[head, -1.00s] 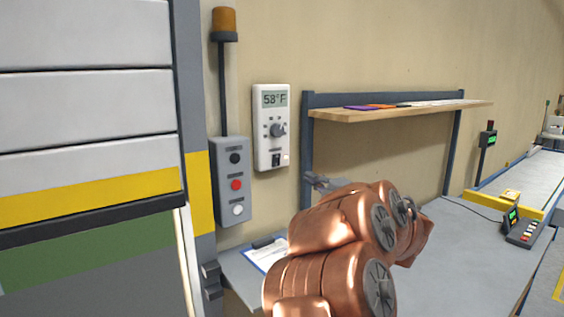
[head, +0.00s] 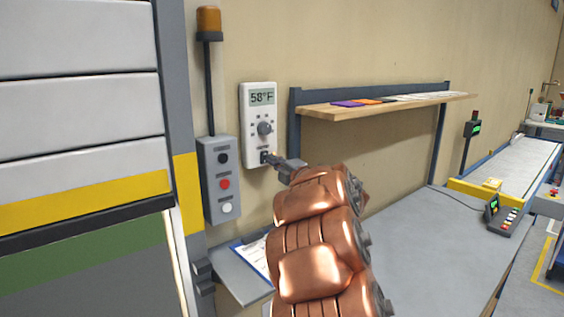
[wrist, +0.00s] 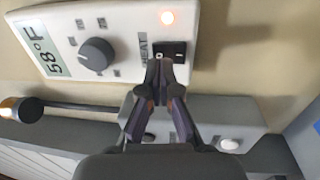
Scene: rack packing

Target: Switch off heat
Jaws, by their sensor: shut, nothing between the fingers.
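The white thermostat (head: 248,112) is mounted on the wall and its display reads 58°F. In the wrist view it lies sideways (wrist: 118,45), with a round grey dial (wrist: 96,54) and a black rocker switch (wrist: 172,50) beside the word HEAT. A small light (wrist: 167,17) next to the switch glows orange-red. My gripper (wrist: 160,68) is shut and empty, its fingertips at the edge of the switch and covering part of it. I cannot tell whether they touch it. In the head view my gripper (head: 281,163) is at the thermostat's lower right.
A grey control box (head: 222,203) with black, red and white buttons is close at the left, under an amber beacon (head: 209,20). A wooden shelf (head: 345,110) juts out at the right. Below are a clipboard (head: 252,254) and a grey worktop (head: 420,225).

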